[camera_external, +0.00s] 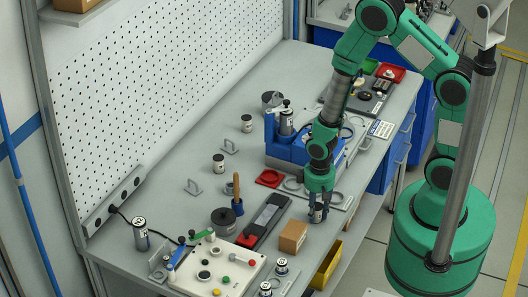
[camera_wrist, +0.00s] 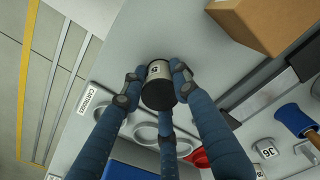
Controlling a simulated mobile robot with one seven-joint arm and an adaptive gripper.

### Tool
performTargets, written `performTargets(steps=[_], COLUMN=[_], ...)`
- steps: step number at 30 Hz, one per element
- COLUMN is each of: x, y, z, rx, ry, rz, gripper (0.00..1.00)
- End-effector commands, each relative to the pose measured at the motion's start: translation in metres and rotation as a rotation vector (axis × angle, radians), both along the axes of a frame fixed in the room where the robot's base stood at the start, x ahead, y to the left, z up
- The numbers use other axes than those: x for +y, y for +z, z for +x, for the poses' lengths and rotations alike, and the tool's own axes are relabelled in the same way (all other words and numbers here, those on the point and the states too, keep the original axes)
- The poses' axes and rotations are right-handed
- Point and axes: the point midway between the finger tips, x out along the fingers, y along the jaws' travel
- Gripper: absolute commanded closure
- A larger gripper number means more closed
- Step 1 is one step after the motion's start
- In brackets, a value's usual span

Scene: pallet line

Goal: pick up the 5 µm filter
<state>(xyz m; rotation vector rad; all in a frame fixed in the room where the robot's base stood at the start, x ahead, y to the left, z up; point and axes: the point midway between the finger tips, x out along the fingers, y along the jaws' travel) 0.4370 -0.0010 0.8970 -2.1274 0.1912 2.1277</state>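The 5 µm filter (camera_wrist: 158,84) is a small silver cylinder with a dark end and a label that reads 5. It sits between the fingers of my gripper (camera_wrist: 157,86) in the wrist view, with fingertips against both sides and a third finger behind it. In the external view my gripper (camera_external: 319,200) points down near the bench's front edge, and the filter (camera_external: 318,214) shows partly between the fingers. I cannot tell whether the filter touches the bench top.
A cardboard box (camera_external: 293,236) stands just left of my gripper. A plate with round recesses (camera_external: 296,187) and a blue machine (camera_external: 290,150) lie behind it.

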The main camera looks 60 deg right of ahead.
Motion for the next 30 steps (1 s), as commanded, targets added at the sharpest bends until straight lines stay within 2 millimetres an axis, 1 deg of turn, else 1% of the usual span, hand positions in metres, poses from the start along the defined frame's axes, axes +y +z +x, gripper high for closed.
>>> performTargets(steps=[2, 3, 10, 14, 19, 23, 24, 30], x=[0.000, 0.000, 0.000, 0.000, 0.000, 0.000, 0.000, 0.000], y=[0.000, 0.000, 0.001, 0.005, 0.018, 0.034, 0.038, 0.040], z=[0.000, 0.000, 0.000, 0.001, 0.000, 0.001, -0.002, -0.044], rx=[0.000, 0.000, 0.000, -0.001, -0.001, -0.003, -0.002, 0.001], ry=[0.000, 0.000, 0.000, 0.000, 0.000, 0.000, 0.000, 0.000], rz=[0.000, 0.000, 0.000, 0.000, 0.000, -0.001, 0.000, 0.000], gripper=[0.89, 0.92, 0.92, 0.92, 0.92, 0.92, 0.92, 0.92])
